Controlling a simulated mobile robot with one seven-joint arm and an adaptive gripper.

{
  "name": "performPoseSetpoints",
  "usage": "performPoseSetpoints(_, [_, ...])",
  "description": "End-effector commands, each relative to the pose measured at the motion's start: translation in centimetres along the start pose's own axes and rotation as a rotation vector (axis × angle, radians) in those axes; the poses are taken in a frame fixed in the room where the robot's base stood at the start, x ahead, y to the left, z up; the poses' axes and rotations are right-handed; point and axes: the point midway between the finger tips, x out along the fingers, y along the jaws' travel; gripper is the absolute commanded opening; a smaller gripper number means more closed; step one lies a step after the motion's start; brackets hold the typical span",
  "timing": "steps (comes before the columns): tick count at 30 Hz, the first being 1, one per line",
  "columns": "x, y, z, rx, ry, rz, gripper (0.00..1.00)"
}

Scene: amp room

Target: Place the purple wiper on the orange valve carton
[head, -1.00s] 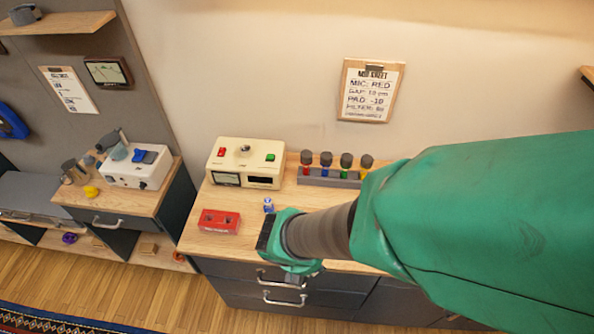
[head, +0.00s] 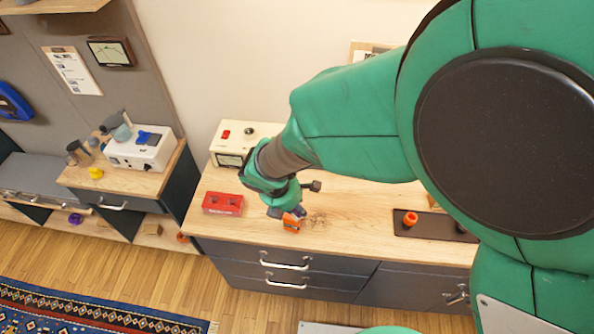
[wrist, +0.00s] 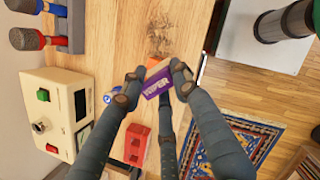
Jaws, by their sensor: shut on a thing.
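My gripper (wrist: 155,84) is shut on the purple wiper (wrist: 155,88), a small box with white lettering, in the middle of the wrist view. The orange valve carton (wrist: 155,66) shows just past the wiper, partly hidden by it and the fingers. In the head view the carton (head: 292,224) is near the counter's front edge, directly below my gripper (head: 292,211). The wiper is mostly hidden there. I cannot tell whether the wiper touches the carton.
A red box (head: 222,204) stands left of my gripper on the wooden counter (head: 345,215). A cream instrument (head: 232,140) is behind it. A dark tray (head: 430,226) with an orange ring (head: 410,218) lies to the right. A small blue item (wrist: 107,98) is near the fingers.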

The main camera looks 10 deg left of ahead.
Motion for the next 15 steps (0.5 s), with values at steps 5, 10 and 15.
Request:
performPoseSetpoints(5, [0.5,2.0,0.7,0.000,0.000,0.000,0.03])
performPoseSetpoints(10, [0.5,2.6,0.9,0.000,0.000,0.001,0.03])
performPoseSetpoints(15, [0.5,2.6,0.8,0.000,0.000,0.001,0.02])
